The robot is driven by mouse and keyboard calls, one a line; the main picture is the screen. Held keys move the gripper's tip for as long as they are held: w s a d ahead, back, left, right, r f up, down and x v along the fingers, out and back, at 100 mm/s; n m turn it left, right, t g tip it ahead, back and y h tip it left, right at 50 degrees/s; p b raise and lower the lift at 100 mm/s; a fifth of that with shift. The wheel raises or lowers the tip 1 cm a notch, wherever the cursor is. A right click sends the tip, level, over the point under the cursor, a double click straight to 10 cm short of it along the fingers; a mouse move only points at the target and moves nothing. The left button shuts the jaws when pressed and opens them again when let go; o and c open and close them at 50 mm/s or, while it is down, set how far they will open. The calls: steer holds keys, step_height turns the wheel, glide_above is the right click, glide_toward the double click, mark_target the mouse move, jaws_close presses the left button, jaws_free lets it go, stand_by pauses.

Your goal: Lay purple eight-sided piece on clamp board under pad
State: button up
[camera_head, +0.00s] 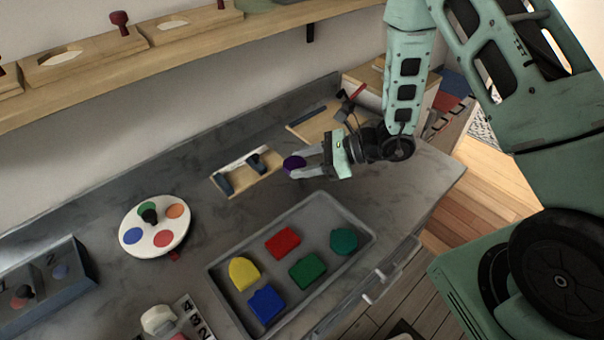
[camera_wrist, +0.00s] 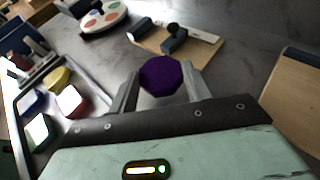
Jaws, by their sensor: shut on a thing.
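The purple eight-sided piece (camera_head: 293,162) is held between the fingertips of my gripper (camera_head: 297,166), above the grey worktop. In the wrist view the purple piece (camera_wrist: 161,76) sits between both fingers, its flat face showing. A wooden board (camera_head: 311,127) with a dark bar and a red-handled clamp (camera_head: 357,92) lies behind my gripper, partly hidden by it; this looks like the clamp board. Its pad cannot be made out. A bare part of a wooden board (camera_wrist: 292,105) shows at the right of the wrist view.
A smaller wooden board (camera_head: 262,188) with dark blue parts and a white strip lies left of my gripper. A grey tray (camera_head: 362,220) with several coloured pieces is in front. A white disc (camera_head: 147,238) with coloured spots stands further left. A wooden shelf (camera_head: 120,72) runs above.

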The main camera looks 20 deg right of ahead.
mark_target(304, 181)
steer(key=shift+f, duration=2.05)
steer(key=shift+f, duration=0.25)
steer(key=o, duration=1)
steer(key=shift+r, duration=0.1)
